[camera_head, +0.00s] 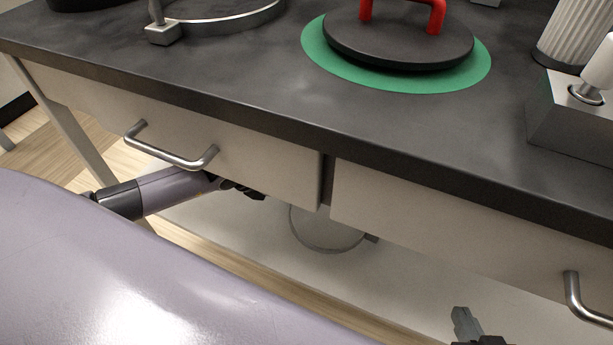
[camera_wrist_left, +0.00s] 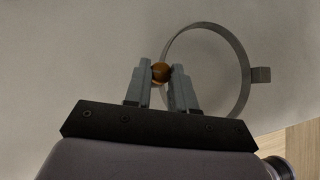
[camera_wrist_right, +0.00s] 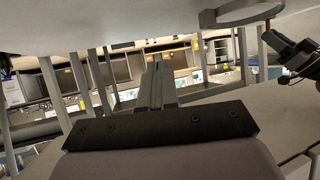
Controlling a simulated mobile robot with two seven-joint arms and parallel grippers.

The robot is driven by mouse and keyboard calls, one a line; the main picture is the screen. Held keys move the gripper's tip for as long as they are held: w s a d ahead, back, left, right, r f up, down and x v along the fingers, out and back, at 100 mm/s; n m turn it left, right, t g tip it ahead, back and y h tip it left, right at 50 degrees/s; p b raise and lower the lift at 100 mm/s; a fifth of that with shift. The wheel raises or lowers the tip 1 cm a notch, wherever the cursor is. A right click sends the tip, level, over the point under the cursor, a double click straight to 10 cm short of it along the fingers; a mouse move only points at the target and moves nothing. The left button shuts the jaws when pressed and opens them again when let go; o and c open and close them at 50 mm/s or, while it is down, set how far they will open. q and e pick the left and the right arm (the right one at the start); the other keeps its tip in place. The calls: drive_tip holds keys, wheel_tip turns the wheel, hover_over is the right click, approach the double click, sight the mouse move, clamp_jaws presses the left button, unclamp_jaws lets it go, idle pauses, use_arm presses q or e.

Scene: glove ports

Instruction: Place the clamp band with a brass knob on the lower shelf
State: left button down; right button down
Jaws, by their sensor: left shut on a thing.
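The clamp band (camera_head: 325,250) is a thin grey metal ring under the drawers, flat over the pale lower shelf (camera_head: 265,239). My left gripper (camera_head: 250,190) reaches in below the left drawer. In the left wrist view it is shut on the brass knob (camera_wrist_left: 160,71), with the band (camera_wrist_left: 244,62) to the right and a small lug on its far side. The right wrist view shows the band (camera_wrist_right: 238,14) close to the shelf surface; I cannot tell whether they touch. My right gripper (camera_head: 462,322) is shut and empty, in front of the right drawer.
The dark worktop (camera_head: 250,75) and two drawers overhang the shelf. Drawer handles stick out at the left (camera_head: 170,150) and right (camera_head: 580,300). On top are another metal ring (camera_head: 225,24), a black lid (camera_head: 400,45) on a green mat (camera_head: 312,45), and a metal block (camera_head: 570,125).

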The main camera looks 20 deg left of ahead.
use_arm(q)
drive_tip(key=w+d+f+b, duration=0.1)
drive_tip(key=w, duration=0.1)
drive_tip(key=w+f+b, duration=0.1)
drive_tip(key=w, duration=0.1)
drive_tip(key=w+d+f+b, duration=0.1)
drive_tip(key=w, duration=0.1)
drive_tip(key=shift+w+d+f, duration=0.15)
drive_tip(key=shift+w+d, duration=0.15)
drive_tip(key=shift+f, duration=0.15)
drive_tip(key=c, duration=0.9)
unclamp_jaws()
drive_tip(key=shift+c, duration=0.2)
use_arm(e)
drive_tip(key=a, duration=0.1)
drive_tip(key=w+a+y, duration=0.1)
drive_tip(key=shift+w+a+f+m+y, duration=0.1)
drive_tip(key=shift+a+f+m+y, duration=0.1)
drive_tip(key=shift+a+m+y, duration=0.15)
